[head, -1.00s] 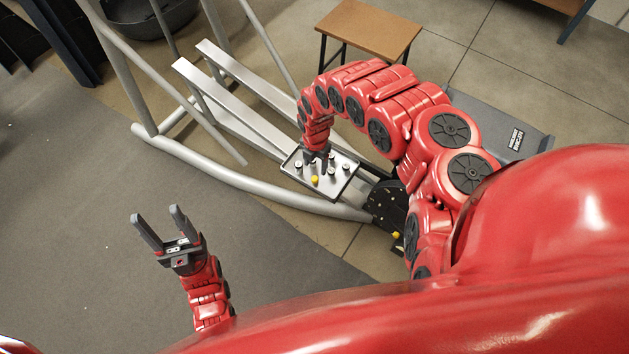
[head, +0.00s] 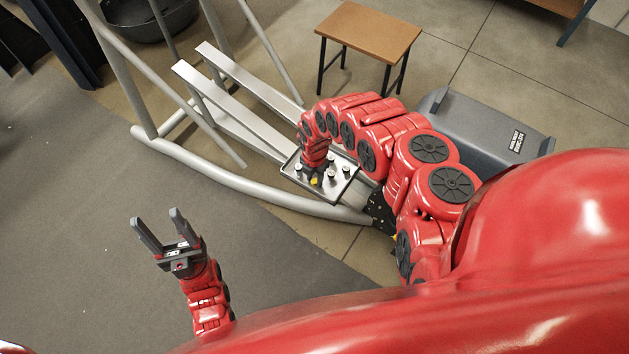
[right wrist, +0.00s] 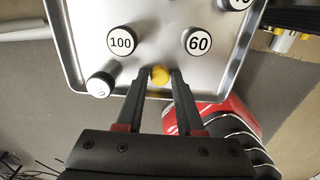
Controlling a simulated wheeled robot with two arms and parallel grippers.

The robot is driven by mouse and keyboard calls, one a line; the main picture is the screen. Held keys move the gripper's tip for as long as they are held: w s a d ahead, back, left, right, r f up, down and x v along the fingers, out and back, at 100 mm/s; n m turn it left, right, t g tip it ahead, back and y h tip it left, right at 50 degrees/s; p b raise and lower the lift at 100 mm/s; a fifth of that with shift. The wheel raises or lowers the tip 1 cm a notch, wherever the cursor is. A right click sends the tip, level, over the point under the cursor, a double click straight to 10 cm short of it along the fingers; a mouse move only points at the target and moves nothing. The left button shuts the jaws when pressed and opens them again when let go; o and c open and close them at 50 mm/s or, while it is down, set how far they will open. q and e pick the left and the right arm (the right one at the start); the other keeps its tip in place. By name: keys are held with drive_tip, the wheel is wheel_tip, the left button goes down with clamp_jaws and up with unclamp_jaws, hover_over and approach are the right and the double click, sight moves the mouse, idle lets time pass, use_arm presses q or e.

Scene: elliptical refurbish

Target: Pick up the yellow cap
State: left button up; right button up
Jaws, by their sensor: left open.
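The small yellow cap (head: 315,182) is at the metal tray (head: 335,193), at the tip of my right gripper (right wrist: 160,80). In the right wrist view the yellow cap (right wrist: 160,75) lies between the two dark fingertips, close to both. Whether the fingers press on it I cannot tell. In the head view my right wrist hides most of that gripper. My left gripper (head: 160,232) is open and empty over the grey mat, away from the tray.
Several black-and-white knobs share the tray, among them one marked 100 (right wrist: 122,41) and one marked 60 (right wrist: 197,41). Silver frame rails (head: 240,185) run beside the tray. A brown-topped stool (head: 368,32) and a grey housing (head: 485,125) stand behind.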

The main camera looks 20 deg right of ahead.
clamp_jaws()
drive_tip(key=shift+r, duration=0.65)
drive_tip(key=r, duration=0.2)
drive_tip(key=shift+s+r+p, duration=0.25)
drive_tip(key=shift+r+p, duration=0.05)
drive_tip(key=shift+r, duration=0.05)
drive_tip(key=s+a+p, duration=0.3)
drive_tip(key=s+p, duration=0.1)
drive_tip(key=s, duration=0.3)
drive_tip(key=s+a+r+p, duration=0.1)
drive_tip(key=s+a+p, duration=0.2)
drive_tip(key=s, duration=0.4)
drive_tip(key=shift+p, duration=0.6)
